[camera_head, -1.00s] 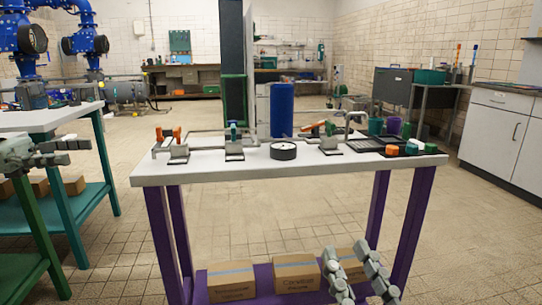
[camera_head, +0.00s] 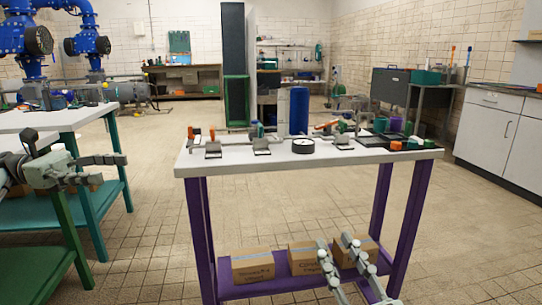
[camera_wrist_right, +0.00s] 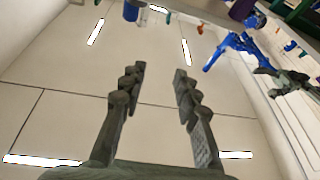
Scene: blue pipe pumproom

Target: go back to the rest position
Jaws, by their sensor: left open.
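My left gripper (camera_head: 114,169) is at the left of the head view, fingers apart and empty, in front of the teal-legged table. My right gripper (camera_head: 335,241) is at the bottom of the head view, in front of the purple table's lower shelf, pointing up. The right wrist view shows the two fingers of my right gripper (camera_wrist_right: 160,70) well apart with nothing between them. The purple-legged table (camera_head: 240,163) with a white top stands ahead, apart from my left gripper.
Cardboard boxes (camera_head: 253,265) sit on the lower shelf. A white table (camera_head: 60,118) with teal legs stands left. White cabinets (camera_head: 490,128) line the right. Tiled floor (camera_head: 150,215) is clear between the tables.

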